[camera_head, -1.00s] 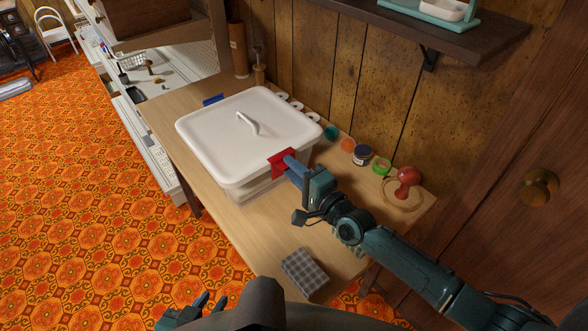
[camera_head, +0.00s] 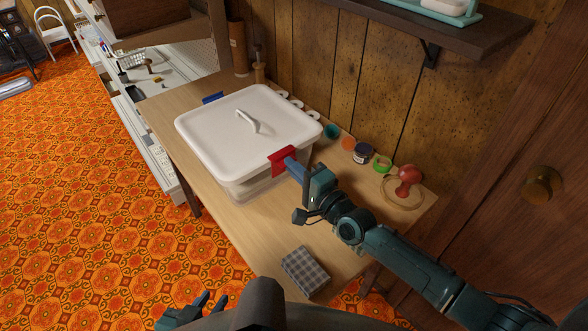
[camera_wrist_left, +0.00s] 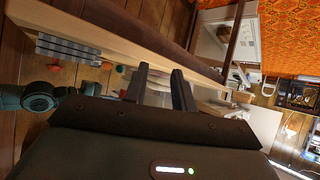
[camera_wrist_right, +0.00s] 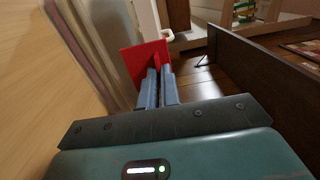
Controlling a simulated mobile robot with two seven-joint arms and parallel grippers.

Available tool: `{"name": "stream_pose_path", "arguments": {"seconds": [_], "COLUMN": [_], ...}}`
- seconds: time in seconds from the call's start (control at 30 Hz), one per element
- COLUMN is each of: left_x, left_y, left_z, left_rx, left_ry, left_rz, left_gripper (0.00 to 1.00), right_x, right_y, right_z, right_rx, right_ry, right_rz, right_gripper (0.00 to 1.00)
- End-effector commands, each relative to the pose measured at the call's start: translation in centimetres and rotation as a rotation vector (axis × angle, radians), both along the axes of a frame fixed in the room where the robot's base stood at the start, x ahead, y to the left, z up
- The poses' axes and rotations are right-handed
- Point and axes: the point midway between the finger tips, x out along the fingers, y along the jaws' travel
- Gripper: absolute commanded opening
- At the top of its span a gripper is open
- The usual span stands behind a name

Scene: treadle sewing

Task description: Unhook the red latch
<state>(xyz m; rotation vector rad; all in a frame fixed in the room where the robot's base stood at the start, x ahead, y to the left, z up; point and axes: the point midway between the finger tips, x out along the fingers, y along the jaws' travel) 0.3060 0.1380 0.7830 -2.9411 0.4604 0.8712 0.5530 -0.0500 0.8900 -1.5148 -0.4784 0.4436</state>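The red latch (camera_head: 284,160) is on the near right side of a white lidded box (camera_head: 215,128), at the lid's rim. My right gripper (camera_head: 290,165) reaches it from the right. In the right wrist view, the red latch (camera_wrist_right: 140,62) stands at the tips of my right gripper (camera_wrist_right: 159,72). The fingers are close together with red between their tips, so they look shut on its edge. My left gripper (camera_head: 207,308) is low at the front, away from the box. In the left wrist view its fingers (camera_wrist_left: 160,75) are apart and empty.
The box stands on a wooden table (camera_head: 220,190). A blue latch (camera_head: 213,98) is on its far left side. A plaid block (camera_head: 305,271) lies at the front edge. A dark jar (camera_head: 362,154), green ring (camera_head: 382,164) and red stamp-like knob (camera_head: 408,178) stand along the wall.

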Motion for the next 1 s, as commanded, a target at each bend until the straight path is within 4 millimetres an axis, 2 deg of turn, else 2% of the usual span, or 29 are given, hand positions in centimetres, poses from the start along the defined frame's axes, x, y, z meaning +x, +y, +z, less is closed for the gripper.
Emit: {"name": "stream_pose_path", "arguments": {"seconds": [0.03,0.1,0.5,0.97,1.0], "left_x": [0.1,0.2,0.5,0.3,0.3], "left_y": [-0.1,-0.4,-1.5,-1.2,-1.2], "left_z": [-1.3,-2.0,-4.1,-3.9,-3.9], "left_rx": [-0.007,-0.024,-0.135,-0.152,-0.151], "left_ry": [-0.004,-0.013,-0.061,-0.060,-0.061], "left_rz": [0.000,0.000,0.008,0.021,0.022], "left_gripper": [0.26,0.26,0.26,0.26,0.26], "right_x": [0.0,-0.1,-0.5,-0.6,-0.6], "right_y": [-0.1,-0.1,-0.4,-0.5,-0.5], "right_z": [-0.8,-1.1,-1.5,-1.0,-1.0], "right_rx": [0.011,0.026,0.113,0.126,0.126], "right_ry": [-0.017,-0.041,-0.171,-0.190,-0.190], "right_rz": [-0.001,0.000,-0.001,-0.001,-0.001], "right_gripper": [0.00,0.00,0.00,0.00,0.07]}}
